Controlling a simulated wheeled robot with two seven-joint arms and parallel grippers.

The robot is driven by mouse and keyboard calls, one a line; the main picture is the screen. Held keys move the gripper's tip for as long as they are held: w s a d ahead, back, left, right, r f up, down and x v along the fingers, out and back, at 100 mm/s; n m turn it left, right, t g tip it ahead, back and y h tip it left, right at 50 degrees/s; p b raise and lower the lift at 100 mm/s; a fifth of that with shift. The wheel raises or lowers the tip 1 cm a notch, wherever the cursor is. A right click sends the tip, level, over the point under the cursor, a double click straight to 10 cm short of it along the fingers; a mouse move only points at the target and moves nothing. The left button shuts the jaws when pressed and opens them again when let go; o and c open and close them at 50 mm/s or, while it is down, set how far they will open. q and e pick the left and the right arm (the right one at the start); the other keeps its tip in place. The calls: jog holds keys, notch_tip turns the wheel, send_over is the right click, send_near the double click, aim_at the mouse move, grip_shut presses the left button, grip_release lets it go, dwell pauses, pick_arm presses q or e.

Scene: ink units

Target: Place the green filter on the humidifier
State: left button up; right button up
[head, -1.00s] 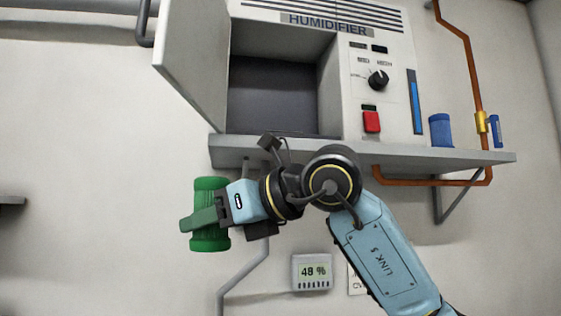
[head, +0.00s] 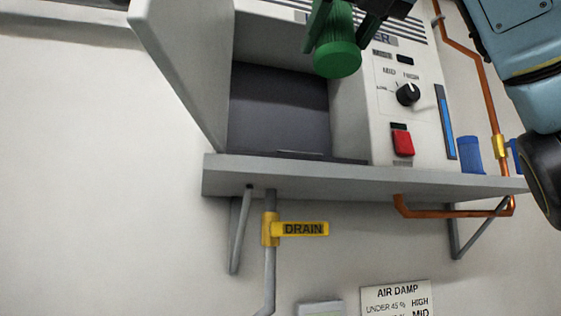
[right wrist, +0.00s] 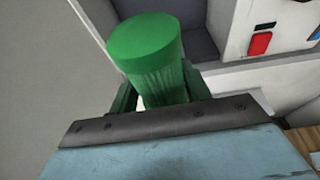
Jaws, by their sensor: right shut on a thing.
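The green filter (head: 337,58) is a ribbed cylinder at the top of the head view, in front of the humidifier's upper edge. My right gripper (head: 345,22) is shut on it, and the frame's top edge cuts off part of both. In the right wrist view the filter (right wrist: 150,50) stands up between the fingers of the right gripper (right wrist: 155,95). The humidifier (head: 352,120) stands on a grey wall shelf, with its door (head: 180,60) swung open on the left. Its dark compartment (head: 278,115) is open and looks empty. My left gripper is not in view.
The shelf (head: 290,178) juts out under the humidifier. A knob (head: 408,94) and a red switch (head: 403,143) are on its panel. A blue cup-like object (head: 468,154) and a copper pipe (head: 480,75) are at right. A yellow drain valve (head: 300,229) hangs below the shelf.

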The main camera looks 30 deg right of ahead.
jog(key=shift+d+r, duration=0.35)
jog(key=shift+r, duration=0.1)
jog(key=shift+h, duration=0.3)
jog(key=r+p+x, duration=0.1)
jog(key=p+x, duration=0.1)
jog(key=x, duration=0.4)
jog(key=r+p+x, duration=0.1)
jog(key=p+x, duration=0.1)
jog(key=x, duration=0.4)
jog(key=w+r+p+x, duration=0.1)
jog(key=x, duration=0.5)
jog(key=shift+w+d+p, duration=0.15)
jog(key=shift+w+p, duration=0.2)
jog(key=shift+p, duration=0.05)
jog(key=shift+s+f, duration=0.25)
jog(key=shift+f, duration=0.55)
notch_tip(320, 180, down, 2)
jog(key=shift+w+f, duration=0.1)
jog(key=shift+w+d+f+p, duration=0.15)
jog(key=shift+f+p, duration=0.15)
jog(key=shift+f, duration=0.25)
jog(key=shift+a+f, duration=0.1)
jog(key=shift+a, duration=0.1)
